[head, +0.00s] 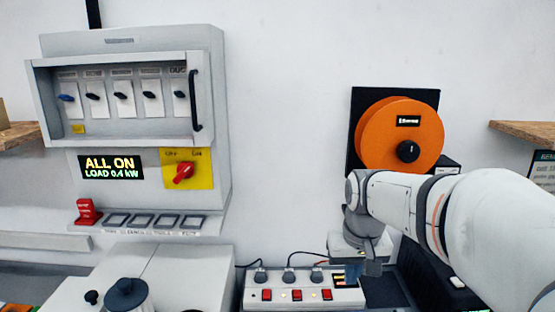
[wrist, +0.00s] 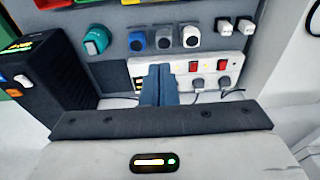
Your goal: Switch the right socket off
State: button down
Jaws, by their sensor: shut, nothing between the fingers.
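The white socket strip (head: 305,301) sits low in the middle of the head view, with three red switches and plugs behind them. The right switch (head: 327,294) is beside a small display (head: 338,279). The strip also shows in the wrist view (wrist: 208,72), seen from another side, with two red switches visible. My gripper (head: 372,268) is shut and empty near the strip's right end. In the wrist view its fingers (wrist: 158,85) cover part of the strip between the display and the visible switches. I cannot tell whether they touch it.
A grey breaker cabinet (head: 215,50) hangs at left; its display (head: 111,167) reads ALL ON, LOAD 0.4 kW. A red rotary knob (head: 184,173) sits on a yellow plate. An orange reel (head: 400,135) is behind my arm. A black box (wrist: 45,85) stands left in the wrist view.

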jog(key=c, duration=2.2)
grip_release()
jog(key=shift+t, duration=0.8)
jog(key=s+f, duration=0.1)
jog(key=s, duration=0.3)
jog(key=s+f, duration=0.1)
jog(key=s, duration=0.4)
jog(key=s+f, duration=0.1)
jog(key=s, duration=0.3)
jog(key=shift+s+f, duration=0.1)
jog(key=shift+s, duration=0.05)
jog(key=c, duration=2)
grip_release()
jog(key=shift+s+f, duration=0.1)
jog(key=shift+c, duration=0.2)
jog(key=shift+o, duration=0.7)
jog(key=shift+w, duration=0.25)
jog(key=o, duration=0.6)
jog(key=w+f+g+b, duration=0.1)
jog(key=w+b, duration=0.3)
jog(key=w, duration=1.2)
jog(key=shift+f+g+b, duration=0.3)
jog(key=shift+g+b, duration=0.1)
jog(key=g+b, duration=0.2)
jog(key=b, duration=0.2)
send_near(327, 291)
jog(key=shift+f+p, duration=0.3)
jog(key=shift+f, duration=3.55)
jog(key=shift+c, duration=0.4)
grip_shut()
